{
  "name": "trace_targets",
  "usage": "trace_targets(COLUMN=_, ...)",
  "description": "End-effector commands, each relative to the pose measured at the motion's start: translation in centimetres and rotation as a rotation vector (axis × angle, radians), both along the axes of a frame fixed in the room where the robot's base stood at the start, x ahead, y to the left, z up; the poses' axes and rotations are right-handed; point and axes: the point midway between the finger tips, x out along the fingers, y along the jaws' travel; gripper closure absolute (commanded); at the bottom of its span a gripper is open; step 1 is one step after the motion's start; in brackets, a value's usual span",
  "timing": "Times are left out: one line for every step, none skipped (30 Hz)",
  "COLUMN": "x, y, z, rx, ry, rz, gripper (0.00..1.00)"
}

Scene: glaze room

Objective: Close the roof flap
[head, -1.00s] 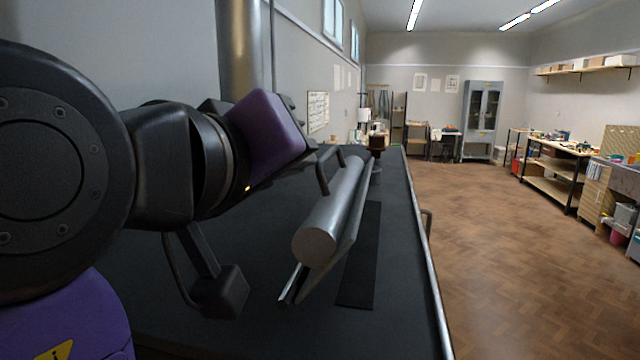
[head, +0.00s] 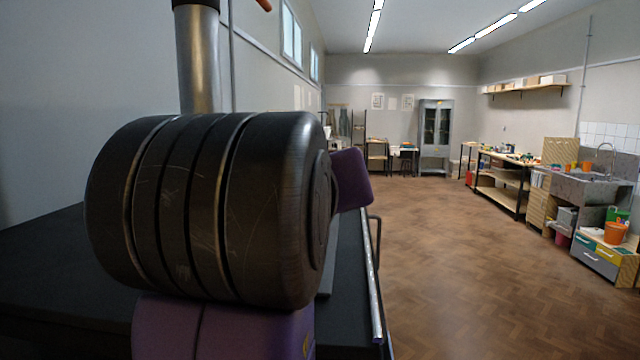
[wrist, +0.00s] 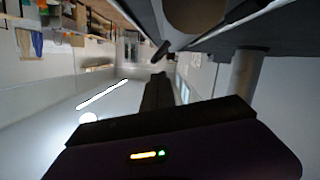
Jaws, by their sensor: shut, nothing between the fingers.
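The roof flap is mostly hidden behind my arm in the head view; I cannot make out how far open it is. Only a thin grey strip of what may be its plate shows beside my arm. In the wrist view, the rounded end of a grey cylinder (wrist: 193,14) shows at the top, with dark bars beside it, apparently parts of the flap. My gripper (wrist: 158,80) is shut and empty, its dark fingers pointing up the picture below these parts. I see no clear contact. In the head view the fingers are hidden behind my arm.
The dark flat top (head: 60,270) lies under my arm, with a metal rail (head: 373,290) along its right edge. A metal flue pipe (head: 198,60) rises behind. The wooden floor (head: 450,260) to the right is clear. Workbenches and a sink (head: 590,180) stand along the right wall.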

Motion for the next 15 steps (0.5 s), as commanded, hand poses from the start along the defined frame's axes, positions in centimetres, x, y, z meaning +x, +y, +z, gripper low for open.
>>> trace_targets(x=-0.01, y=-0.28, z=-0.32, rx=0.027, ry=-0.001, rz=0.000, gripper=1.00)
trace_targets(x=-0.01, y=-0.41, z=-0.43, rx=0.042, ry=-0.001, rz=-0.001, gripper=1.00)
trace_targets(x=-0.01, y=-0.55, z=-0.55, rx=0.057, ry=-0.001, rz=-0.001, gripper=1.00)
trace_targets(x=-0.02, y=-0.65, z=-0.63, rx=0.069, ry=-0.002, rz=-0.001, gripper=1.00)
trace_targets(x=-0.03, y=-0.71, z=-0.69, rx=0.080, ry=-0.002, rz=-0.001, gripper=1.00)
trace_targets(x=-0.04, y=-0.80, z=-0.77, rx=0.091, ry=-0.002, rz=-0.001, gripper=1.00)
trace_targets(x=-0.03, y=-0.85, z=-0.82, rx=0.099, ry=-0.002, rz=-0.001, gripper=1.00)
trace_targets(x=-0.04, y=-0.91, z=-0.87, rx=0.105, ry=-0.003, rz=0.000, gripper=1.00)
trace_targets(x=-0.04, y=-0.98, z=-0.92, rx=0.113, ry=-0.003, rz=-0.001, gripper=1.00)
trace_targets(x=-0.04, y=-1.01, z=-0.95, rx=0.118, ry=-0.003, rz=-0.001, gripper=1.00)
trace_targets(x=-0.04, y=-1.04, z=-0.98, rx=0.122, ry=-0.003, rz=-0.001, gripper=1.00)
trace_targets(x=-0.04, y=-1.07, z=-1.00, rx=0.125, ry=-0.003, rz=-0.001, gripper=1.00)
trace_targets(x=-0.03, y=-1.08, z=-1.02, rx=0.127, ry=-0.004, rz=-0.001, gripper=1.00)
trace_targets(x=-0.03, y=-1.10, z=-1.04, rx=0.129, ry=-0.004, rz=-0.001, gripper=1.00)
trace_targets(x=-0.03, y=-1.11, z=-1.06, rx=0.130, ry=-0.003, rz=-0.001, gripper=1.00)
